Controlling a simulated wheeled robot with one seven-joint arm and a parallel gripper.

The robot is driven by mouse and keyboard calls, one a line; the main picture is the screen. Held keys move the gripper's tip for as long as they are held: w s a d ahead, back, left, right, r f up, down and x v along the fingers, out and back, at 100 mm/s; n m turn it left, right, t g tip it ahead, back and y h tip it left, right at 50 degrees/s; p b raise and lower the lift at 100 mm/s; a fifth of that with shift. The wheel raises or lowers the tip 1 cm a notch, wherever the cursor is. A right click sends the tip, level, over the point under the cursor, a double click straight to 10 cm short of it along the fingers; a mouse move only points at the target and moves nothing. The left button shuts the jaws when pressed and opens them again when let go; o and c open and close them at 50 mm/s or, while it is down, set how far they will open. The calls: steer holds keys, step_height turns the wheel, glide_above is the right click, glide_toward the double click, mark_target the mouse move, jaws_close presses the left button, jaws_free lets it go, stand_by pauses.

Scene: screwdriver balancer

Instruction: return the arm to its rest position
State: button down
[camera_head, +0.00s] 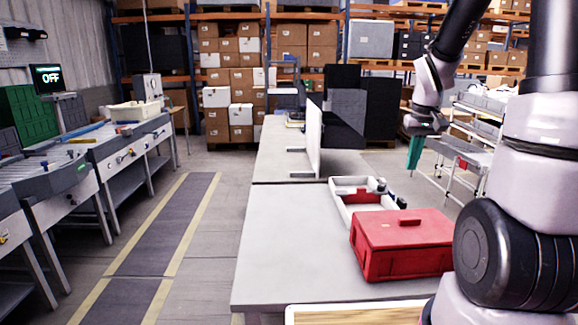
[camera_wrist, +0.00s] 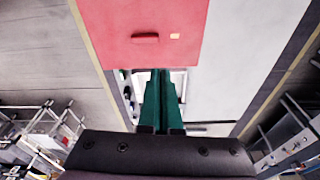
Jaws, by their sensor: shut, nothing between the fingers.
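My gripper (camera_head: 414,153) hangs at the end of my raised arm in the head view, to the right of the table and above its height. Its green fingers point down. In the wrist view the two green fingers of my gripper (camera_wrist: 161,75) lie close together with nothing between them. A red closed box (camera_head: 402,245) stands on the grey table below and in front of it. The box also shows in the wrist view (camera_wrist: 150,30), beyond the fingertips.
The grey table (camera_head: 285,225) has clear room left of the box. A white tray (camera_head: 345,212) with red and dark items sits behind the box. A white upright panel (camera_head: 313,138) stands farther back. A wheeled rack (camera_head: 470,150) is beyond my gripper. A conveyor bench (camera_head: 95,145) runs along the left.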

steer(key=s+a+r+m+t+y, duration=0.1)
steer(key=s+a+r, duration=0.3)
steer(key=s+r, duration=0.4)
steer(key=s+a+r+m+t+y, duration=0.1)
steer(key=s+a+r+t, duration=0.3)
steer(key=s+r, duration=0.4)
steer(key=shift+s+a+r+m, duration=0.4)
steer(key=shift+s+a+m, duration=0.1)
steer(key=shift+a, duration=0.2)
steer(key=shift+w, duration=0.1)
